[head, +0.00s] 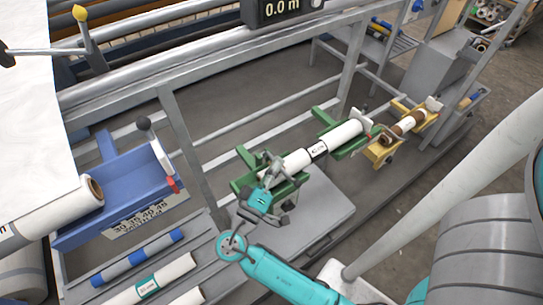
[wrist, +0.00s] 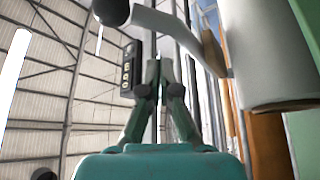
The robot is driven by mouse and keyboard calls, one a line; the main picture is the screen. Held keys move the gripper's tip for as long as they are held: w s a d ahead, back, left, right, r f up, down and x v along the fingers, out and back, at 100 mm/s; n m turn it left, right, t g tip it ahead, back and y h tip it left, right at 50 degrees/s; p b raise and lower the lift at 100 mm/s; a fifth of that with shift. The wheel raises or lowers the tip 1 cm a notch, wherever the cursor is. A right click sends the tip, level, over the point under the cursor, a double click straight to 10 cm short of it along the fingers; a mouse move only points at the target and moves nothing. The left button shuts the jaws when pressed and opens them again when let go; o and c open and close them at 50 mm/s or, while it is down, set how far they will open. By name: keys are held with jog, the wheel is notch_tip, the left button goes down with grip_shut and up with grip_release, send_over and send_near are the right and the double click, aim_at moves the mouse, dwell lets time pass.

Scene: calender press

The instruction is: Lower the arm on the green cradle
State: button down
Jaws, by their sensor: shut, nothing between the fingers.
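The green cradle (head: 333,138) stands in the middle of the head view and bears a white roll (head: 336,137) with a dark band. A pale arm (head: 363,118) with a red tip stands at its right end and looks raised. My gripper (head: 272,166) is at the cradle's left end, by the roll's near end and apart from that arm. It is shut and empty, and hides part of the cradle. In the wrist view my closed fingers (wrist: 158,78) point up the picture. A black knob (wrist: 112,12) on a pale rod shows at the top; whose it is is unclear.
A blue cradle (head: 125,185) with its own raised, knobbed arm stands at left. A yellow cradle (head: 383,148) with a brown roll stands at right. The metal frame (head: 180,140) and a black display (head: 284,10) are behind. Loose rolls (head: 150,283) lie in front at left.

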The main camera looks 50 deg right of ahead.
jog(key=shift+s+a+f, duration=0.1)
jog(key=shift+s+f, duration=0.3)
jog(key=shift+f, duration=0.3)
